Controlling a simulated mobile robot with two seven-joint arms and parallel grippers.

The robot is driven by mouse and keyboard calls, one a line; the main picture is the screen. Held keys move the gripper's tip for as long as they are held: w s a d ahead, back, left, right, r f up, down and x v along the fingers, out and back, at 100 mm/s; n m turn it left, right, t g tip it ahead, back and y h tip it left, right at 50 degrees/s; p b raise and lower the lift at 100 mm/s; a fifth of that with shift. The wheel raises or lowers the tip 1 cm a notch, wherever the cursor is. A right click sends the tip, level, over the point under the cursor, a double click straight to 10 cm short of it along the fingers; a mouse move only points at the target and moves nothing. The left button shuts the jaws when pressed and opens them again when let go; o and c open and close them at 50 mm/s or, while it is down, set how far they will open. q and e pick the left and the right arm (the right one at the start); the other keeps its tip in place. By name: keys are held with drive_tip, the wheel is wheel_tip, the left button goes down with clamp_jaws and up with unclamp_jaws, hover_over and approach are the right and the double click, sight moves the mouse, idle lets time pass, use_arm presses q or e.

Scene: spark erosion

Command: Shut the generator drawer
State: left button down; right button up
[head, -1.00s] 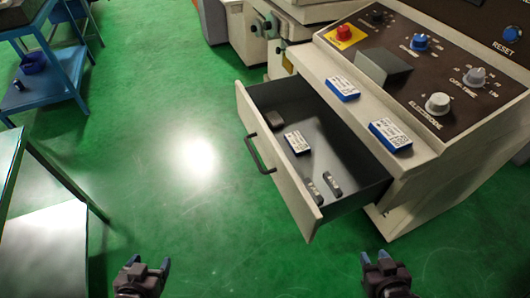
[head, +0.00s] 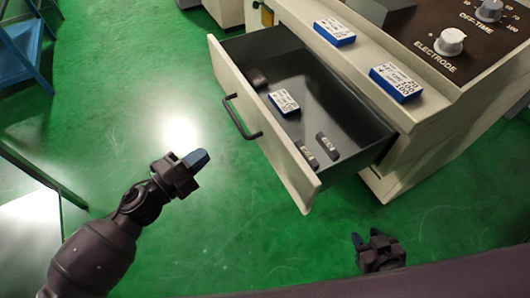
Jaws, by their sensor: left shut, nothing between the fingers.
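The generator drawer (head: 252,128) is pulled well out of the beige generator cabinet (head: 425,135). Its front panel faces left and carries a dark bar handle (head: 240,120). Inside lie a blue-and-white box (head: 284,102), a dark block (head: 257,79) and two small grey pieces (head: 316,149). My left gripper (head: 200,160) is shut and empty, in the air to the left of the drawer front, apart from the handle and pointing towards it. My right gripper (head: 364,240) is at the lower right, below the drawer and cabinet; its two blue fingertips show apart with nothing between them.
Two blue-and-white boxes, one nearer the back (head: 334,31) and one nearer the front (head: 396,82), lie on the cabinet ledge beside the knob panel (head: 470,40). Blue shelving (head: 22,50) stands at the upper left. Green floor left of the drawer is open.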

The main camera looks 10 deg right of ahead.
use_arm(q)
drive_tip(key=s+d+f+m+g+h, duration=0.2)
drive_tip(key=s+m+g, duration=0.2)
drive_tip(key=m, duration=0.2)
drive_tip(key=g, duration=0.1)
approach(275, 151)
drive_tip(key=shift+m+h, duration=0.3)
drive_tip(key=x, duration=0.4)
drive_tip(key=f+x, duration=0.1)
drive_tip(key=x, duration=0.1)
drive_tip(key=shift+w, duration=0.1)
drive_tip(key=shift+w+d+r, duration=0.1)
drive_tip(key=shift+w+d, duration=0.15)
drive_tip(key=shift+d, duration=0.35)
use_arm(e)
drive_tip(key=shift+r, duration=0.15)
drive_tip(key=shift+w+r, duration=0.1)
drive_tip(key=shift+w, duration=0.1)
use_arm(q)
drive_tip(key=shift+d, duration=0.1)
